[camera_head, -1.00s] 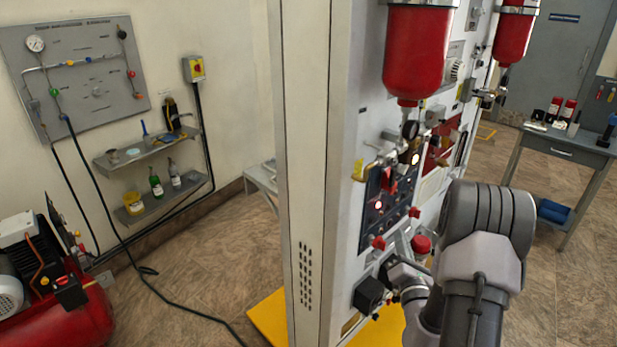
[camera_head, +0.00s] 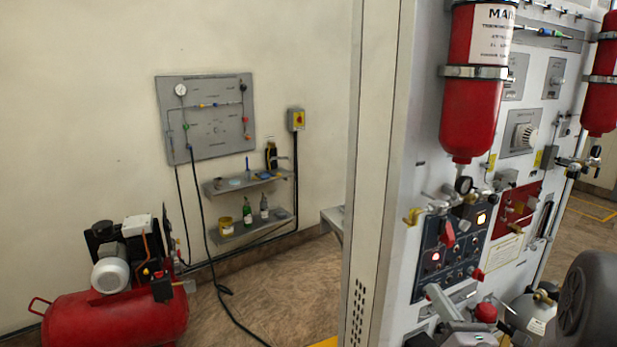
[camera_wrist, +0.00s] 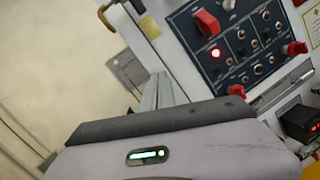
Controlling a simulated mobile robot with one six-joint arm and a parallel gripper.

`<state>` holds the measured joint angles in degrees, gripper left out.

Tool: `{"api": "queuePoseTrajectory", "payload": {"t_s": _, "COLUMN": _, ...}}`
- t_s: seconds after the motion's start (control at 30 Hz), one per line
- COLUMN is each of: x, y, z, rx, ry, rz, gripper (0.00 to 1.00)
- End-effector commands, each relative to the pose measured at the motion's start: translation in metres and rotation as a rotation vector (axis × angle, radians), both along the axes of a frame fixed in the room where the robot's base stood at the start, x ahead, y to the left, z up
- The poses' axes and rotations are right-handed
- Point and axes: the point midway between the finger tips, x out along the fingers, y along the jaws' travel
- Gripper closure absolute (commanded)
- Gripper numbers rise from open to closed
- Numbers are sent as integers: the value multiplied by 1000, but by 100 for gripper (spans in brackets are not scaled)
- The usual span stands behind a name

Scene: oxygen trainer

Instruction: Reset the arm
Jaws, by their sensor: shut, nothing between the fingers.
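My arm (camera_head: 590,305) shows dark and partly cut off at the lower right of the head view. My gripper (camera_wrist: 162,88) shows in the wrist view as grey fingers beyond the pale wrist housing, shut and empty. The housing carries a green light strip. The fingers point towards the trainer cabinet, to the left of its dark control panel (camera_wrist: 235,45); I cannot tell the gap. In the head view this control panel (camera_head: 452,252) has a lit red lamp and a lit amber switch.
The tall white cabinet (camera_head: 378,180) bears red cylinders (camera_head: 472,95), valves and gauges. A red compressor (camera_head: 120,318) stands at the left. A wall shelf (camera_head: 255,229) holds bottles below a grey gauge board (camera_head: 205,140). The floor between compressor and cabinet is mostly clear, with a black hose on it.

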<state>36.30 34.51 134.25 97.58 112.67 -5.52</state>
Motion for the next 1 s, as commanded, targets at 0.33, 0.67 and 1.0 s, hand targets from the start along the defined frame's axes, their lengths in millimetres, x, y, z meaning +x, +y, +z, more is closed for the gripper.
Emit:
{"api": "queuePoseTrajectory", "payload": {"t_s": 0.33, "x": -118, "y": 248, "z": 56, "rx": -759, "ry": -80, "rz": 847, "gripper": 100}}
{"api": "queuePoseTrajectory", "payload": {"t_s": 0.67, "x": -271, "y": 207, "z": 17, "rx": -2449, "ry": -390, "rz": 1275, "gripper": 100}}
{"api": "queuePoseTrajectory", "payload": {"t_s": 1.0, "x": -268, "y": 187, "z": 28, "rx": -2663, "ry": -425, "rz": 1228, "gripper": 100}}
